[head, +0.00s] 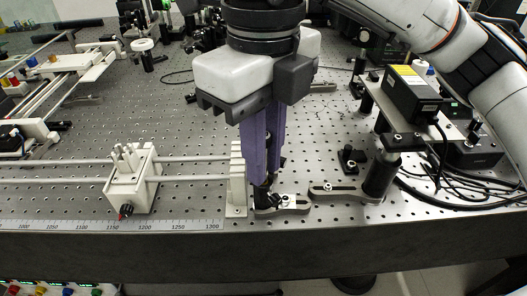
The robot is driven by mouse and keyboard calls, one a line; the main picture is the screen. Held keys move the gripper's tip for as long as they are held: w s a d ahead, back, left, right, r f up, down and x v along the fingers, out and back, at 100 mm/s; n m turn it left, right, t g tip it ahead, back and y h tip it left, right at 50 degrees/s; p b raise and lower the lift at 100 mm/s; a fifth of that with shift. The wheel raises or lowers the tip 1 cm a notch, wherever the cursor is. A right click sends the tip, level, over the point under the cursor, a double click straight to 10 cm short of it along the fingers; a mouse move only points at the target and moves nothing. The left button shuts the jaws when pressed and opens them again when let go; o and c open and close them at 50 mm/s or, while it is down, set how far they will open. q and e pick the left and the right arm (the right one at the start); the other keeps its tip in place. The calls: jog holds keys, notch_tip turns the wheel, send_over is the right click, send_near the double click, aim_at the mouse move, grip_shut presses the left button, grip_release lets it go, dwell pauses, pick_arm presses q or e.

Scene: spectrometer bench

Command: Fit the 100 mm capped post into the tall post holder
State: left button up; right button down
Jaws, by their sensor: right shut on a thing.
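My right gripper (262,180) points straight down near the front edge of the bench, with its purple fingers shut on the capped post. The fingers hide most of the post; only a narrow dark strip shows beside them. Just under the fingertips stands a black post holder (262,195) on a slotted metal base (291,203). The fingers cover its upper part, so I cannot tell whether the post's lower end is inside it. My left gripper is not in view.
Left of the gripper, a white rail end plate (237,185) stands close by, with a white carriage (131,182) on the rails. To the right, a black post (381,176) on a slotted base carries a plate with a laser box (410,93). Black cables (440,190) lie at the right.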

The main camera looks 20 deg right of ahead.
jog(key=shift+f+b, duration=0.45)
jog(key=shift+f, duration=0.15)
jog(key=shift+r, duration=0.1)
jog(key=shift+r, duration=0.1)
jog(key=shift+r+p, duration=1.05)
jog(key=shift+r, duration=0.1)
jog(key=shift+r+p, duration=1.1)
jog(key=shift+r, duration=0.35)
jog(key=shift+f+b, duration=0.25)
jog(key=shift+b, duration=0.05)
jog(key=shift+f+b, duration=1.25)
jog(key=shift+f, duration=0.15)
jog(key=shift+f, duration=0.15)
